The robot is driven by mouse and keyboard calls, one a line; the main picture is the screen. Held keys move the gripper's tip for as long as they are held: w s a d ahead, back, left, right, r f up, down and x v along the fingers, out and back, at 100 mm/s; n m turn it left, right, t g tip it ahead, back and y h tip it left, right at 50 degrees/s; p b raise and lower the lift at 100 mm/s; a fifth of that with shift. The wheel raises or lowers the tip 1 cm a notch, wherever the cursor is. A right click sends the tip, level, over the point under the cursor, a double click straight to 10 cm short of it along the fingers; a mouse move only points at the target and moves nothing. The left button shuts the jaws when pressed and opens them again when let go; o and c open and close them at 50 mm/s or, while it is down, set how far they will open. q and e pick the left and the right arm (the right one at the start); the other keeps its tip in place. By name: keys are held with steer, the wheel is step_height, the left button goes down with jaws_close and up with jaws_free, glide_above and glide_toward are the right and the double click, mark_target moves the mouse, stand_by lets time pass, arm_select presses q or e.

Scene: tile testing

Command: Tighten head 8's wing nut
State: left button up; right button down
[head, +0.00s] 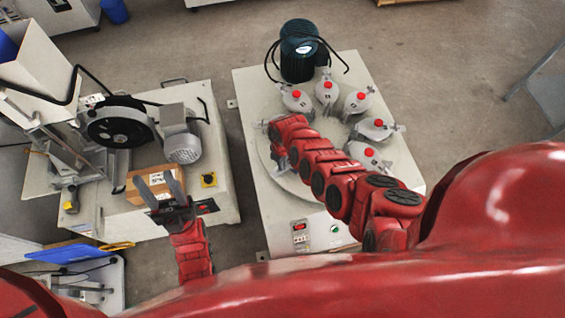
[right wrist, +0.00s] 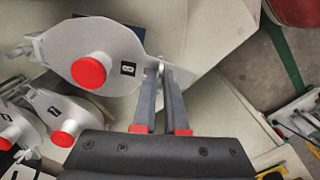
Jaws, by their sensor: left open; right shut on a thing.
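In the right wrist view, a grey rounded head (right wrist: 112,48) with a red cap (right wrist: 88,72) and a small dark label fills the upper left. The label looks like a sideways 8. My right gripper (right wrist: 163,70) is shut at the head's right-hand end, on a small metal part that looks like the wing nut (right wrist: 159,66), mostly hidden between the fingertips. In the head view, my right arm covers the right gripper and most of this head. My left gripper (head: 158,181) is open and empty above the left-hand machine, in front of a cardboard box.
Several similar red-capped heads (head: 325,91) ring the round plate on the pale machine table (head: 250,88). A dark green motor (head: 299,52) with cables stands at its back. The left-hand machine carries a black wheel (head: 117,122) and a cardboard box (head: 150,183). Floor separates the machines.

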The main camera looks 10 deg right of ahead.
steer(key=shift+m, duration=0.8)
steer(key=c, duration=1)
jaws_free()
steer(key=shift+o, duration=0.2)
steer(key=shift+r, duration=0.15)
steer(key=shift+r, duration=0.35)
step_height(320, 180, up, 16)
steer(key=p, duration=0.2)
steer(key=shift+r, duration=0.25)
